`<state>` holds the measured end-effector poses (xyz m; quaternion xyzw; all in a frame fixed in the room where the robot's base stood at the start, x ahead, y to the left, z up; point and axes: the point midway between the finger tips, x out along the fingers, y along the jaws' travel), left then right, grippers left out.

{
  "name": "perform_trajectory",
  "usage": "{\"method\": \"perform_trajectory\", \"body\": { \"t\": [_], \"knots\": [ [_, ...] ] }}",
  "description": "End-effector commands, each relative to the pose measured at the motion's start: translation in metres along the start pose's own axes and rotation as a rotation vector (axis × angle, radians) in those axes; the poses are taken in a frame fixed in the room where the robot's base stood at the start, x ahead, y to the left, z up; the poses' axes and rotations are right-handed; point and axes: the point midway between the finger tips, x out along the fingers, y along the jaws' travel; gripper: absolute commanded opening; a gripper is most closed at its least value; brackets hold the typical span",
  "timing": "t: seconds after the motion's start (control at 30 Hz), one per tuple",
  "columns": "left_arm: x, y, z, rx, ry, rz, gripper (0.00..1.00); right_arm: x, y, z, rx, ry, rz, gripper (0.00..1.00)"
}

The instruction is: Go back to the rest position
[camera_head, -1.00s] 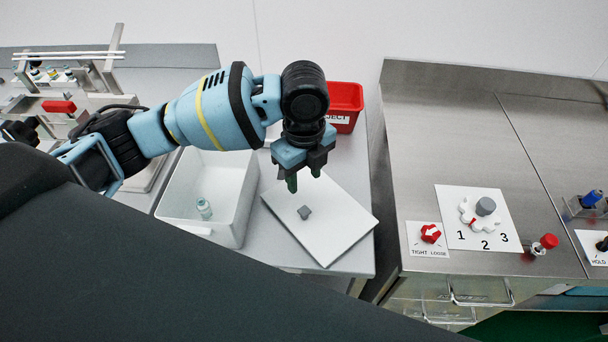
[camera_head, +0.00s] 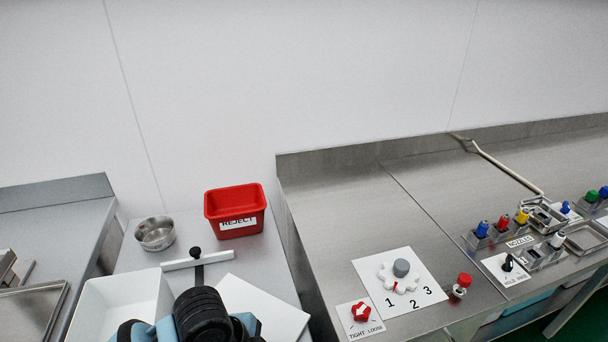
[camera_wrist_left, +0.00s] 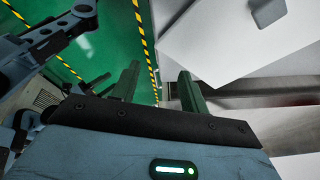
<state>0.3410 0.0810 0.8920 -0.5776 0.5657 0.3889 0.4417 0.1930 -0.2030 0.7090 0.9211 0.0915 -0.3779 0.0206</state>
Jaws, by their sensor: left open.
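My left gripper (camera_wrist_left: 160,75) is open and empty, its two dark green fingers wide apart in the left wrist view. It hangs beside the bench, with green floor under the left finger. In the head view only part of my left arm shows at the bottom edge, in front of the white board (camera_head: 262,308); its fingers are not seen there. The board also shows in the left wrist view (camera_wrist_left: 215,40), beyond the right finger and apart from it. My right gripper is not in view.
A white bin (camera_head: 115,305), a steel bowl (camera_head: 156,233) and a red REJECT bin (camera_head: 236,210) stand on the left bench. The steel counter at right carries a numbered dial plate (camera_head: 402,284), a red TIGHT/LOOSE knob (camera_head: 361,311) and several coloured bottles. Yellow-black tape (camera_wrist_left: 147,40) marks the floor.

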Motion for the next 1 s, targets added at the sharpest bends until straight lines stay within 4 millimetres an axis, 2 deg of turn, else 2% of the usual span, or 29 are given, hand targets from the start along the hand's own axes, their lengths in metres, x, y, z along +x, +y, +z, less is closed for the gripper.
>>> {"method": "perform_trajectory", "body": {
  "t": [0.03, 0.17, 0.37, 0.7, 1.0],
  "knots": [
    [0.007, 0.012, -0.001, -0.063, 0.025, -0.001, 0.44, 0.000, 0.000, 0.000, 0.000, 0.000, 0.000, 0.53],
    [0.018, 0.034, 0.004, -0.246, 0.066, -0.027, 0.44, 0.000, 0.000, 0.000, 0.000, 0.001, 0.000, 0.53],
    [0.031, 0.069, 0.025, -0.551, 0.084, -0.064, 0.44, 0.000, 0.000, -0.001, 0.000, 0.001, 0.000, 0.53],
    [0.036, 0.145, 0.096, -1.080, -0.024, -0.150, 0.44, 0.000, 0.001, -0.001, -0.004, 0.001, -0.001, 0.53],
    [0.025, 0.204, 0.147, -1.356, -0.171, -0.225, 0.44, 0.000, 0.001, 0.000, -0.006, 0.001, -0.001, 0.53]
  ]
}}
